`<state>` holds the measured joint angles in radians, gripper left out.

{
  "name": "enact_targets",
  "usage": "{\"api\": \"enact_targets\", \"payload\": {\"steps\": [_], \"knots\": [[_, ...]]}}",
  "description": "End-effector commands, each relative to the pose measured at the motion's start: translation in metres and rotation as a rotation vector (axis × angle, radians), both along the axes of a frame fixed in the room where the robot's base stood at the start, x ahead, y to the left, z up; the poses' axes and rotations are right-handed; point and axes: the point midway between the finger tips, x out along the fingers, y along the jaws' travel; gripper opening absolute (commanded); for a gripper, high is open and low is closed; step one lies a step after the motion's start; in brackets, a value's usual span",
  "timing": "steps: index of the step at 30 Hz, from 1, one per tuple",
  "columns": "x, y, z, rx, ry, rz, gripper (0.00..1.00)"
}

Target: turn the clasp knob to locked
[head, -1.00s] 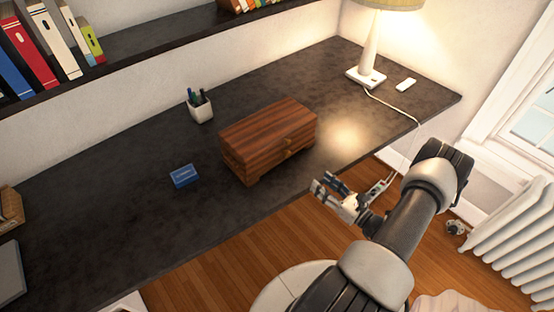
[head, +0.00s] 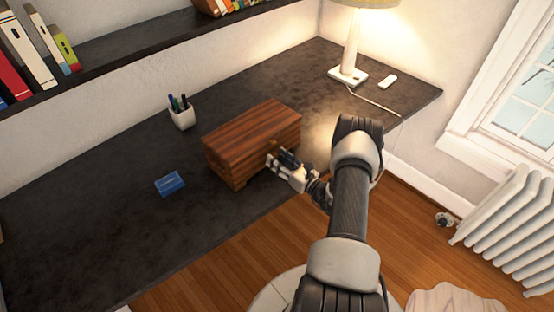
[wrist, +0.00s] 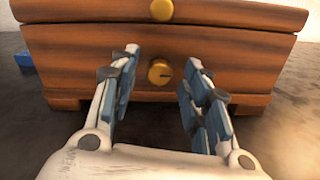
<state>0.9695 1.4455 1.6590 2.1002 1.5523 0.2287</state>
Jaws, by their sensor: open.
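The wooden box (head: 250,140) stands on the dark desk with its lid down. In the wrist view its front (wrist: 220,70) fills the upper part. A round brass clasp knob (wrist: 159,72) sits on the front, with a dark mark on its face. Another brass piece (wrist: 161,10) is above it on the lid. My gripper (wrist: 158,85) is open, its two padded fingers to the left and right of the knob, apart from it. In the head view my gripper (head: 275,157) is close to the box front and hides the knob.
A blue small box (head: 170,184) lies on the desk left of the wooden box. A pen cup (head: 182,112) stands behind it. A lamp (head: 350,50) and a white small object (head: 388,81) are at the far right. The desk's front left is clear.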

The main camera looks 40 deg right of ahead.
Motion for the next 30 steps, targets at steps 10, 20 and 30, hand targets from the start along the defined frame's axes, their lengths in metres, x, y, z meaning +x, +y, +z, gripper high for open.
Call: {"api": "enact_targets", "payload": {"steps": [10,20,30], "knots": [[0.0114,0.0009,0.0003,0.000,0.000,0.000,0.43],[0.0111,0.0010,0.0004,0.000,0.000,0.000,0.27],[0.0110,0.0010,0.0003,0.000,0.000,0.000,0.04]]}}
